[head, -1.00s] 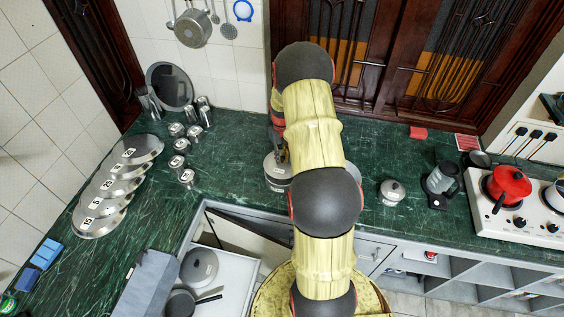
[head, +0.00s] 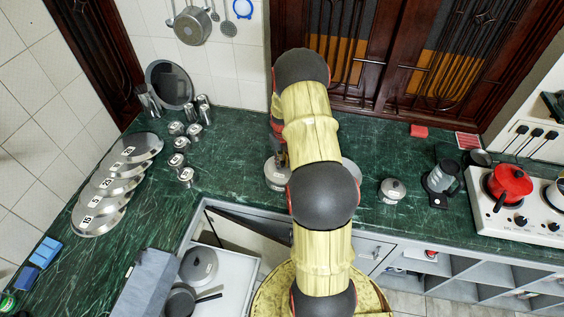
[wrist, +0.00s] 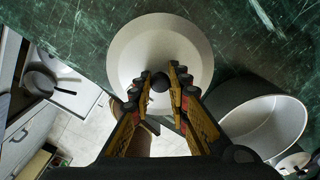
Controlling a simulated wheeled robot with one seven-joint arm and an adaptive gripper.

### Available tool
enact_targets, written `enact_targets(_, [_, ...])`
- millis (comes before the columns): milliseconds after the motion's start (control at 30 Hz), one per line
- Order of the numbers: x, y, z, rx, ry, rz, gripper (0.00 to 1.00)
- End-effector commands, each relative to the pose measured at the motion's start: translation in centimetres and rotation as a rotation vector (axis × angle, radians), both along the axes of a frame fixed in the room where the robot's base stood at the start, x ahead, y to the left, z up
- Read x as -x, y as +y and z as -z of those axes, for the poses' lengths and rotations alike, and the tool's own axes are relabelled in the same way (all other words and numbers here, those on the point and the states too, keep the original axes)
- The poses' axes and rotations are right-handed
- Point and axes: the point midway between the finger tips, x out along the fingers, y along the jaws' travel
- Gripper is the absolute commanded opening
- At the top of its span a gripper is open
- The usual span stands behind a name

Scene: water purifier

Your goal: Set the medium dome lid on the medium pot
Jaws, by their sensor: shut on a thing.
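My gripper (wrist: 163,77) is shut on the dark knob of a round pale grey lid (wrist: 136,50), which I take to be the medium dome lid. In the head view the lid's metal body (head: 276,171) shows below my gripper, left of my arm; my arm hides part of this area. I cannot tell whether the lid touches anything beneath it. An open grey pot (wrist: 278,122), probably the medium pot, stands right of the lid in the wrist view, apart from its centre. In the head view a grey rim (head: 351,172) shows partly behind my arm.
Several lids (head: 97,221) lie at left. An open drawer (head: 235,268) holds pans. Green counter (head: 230,150) is clear left of my arm.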

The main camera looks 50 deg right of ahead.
Motion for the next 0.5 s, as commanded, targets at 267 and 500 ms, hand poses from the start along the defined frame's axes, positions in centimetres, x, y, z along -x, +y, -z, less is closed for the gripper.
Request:
enact_targets(267, [-0.02, -0.02, -0.09, 0.0, -0.001, 0.0, 0.3])
enact_targets(500, [-0.02, -0.02, -0.09, 0.0, 0.0, 0.0, 0.35])
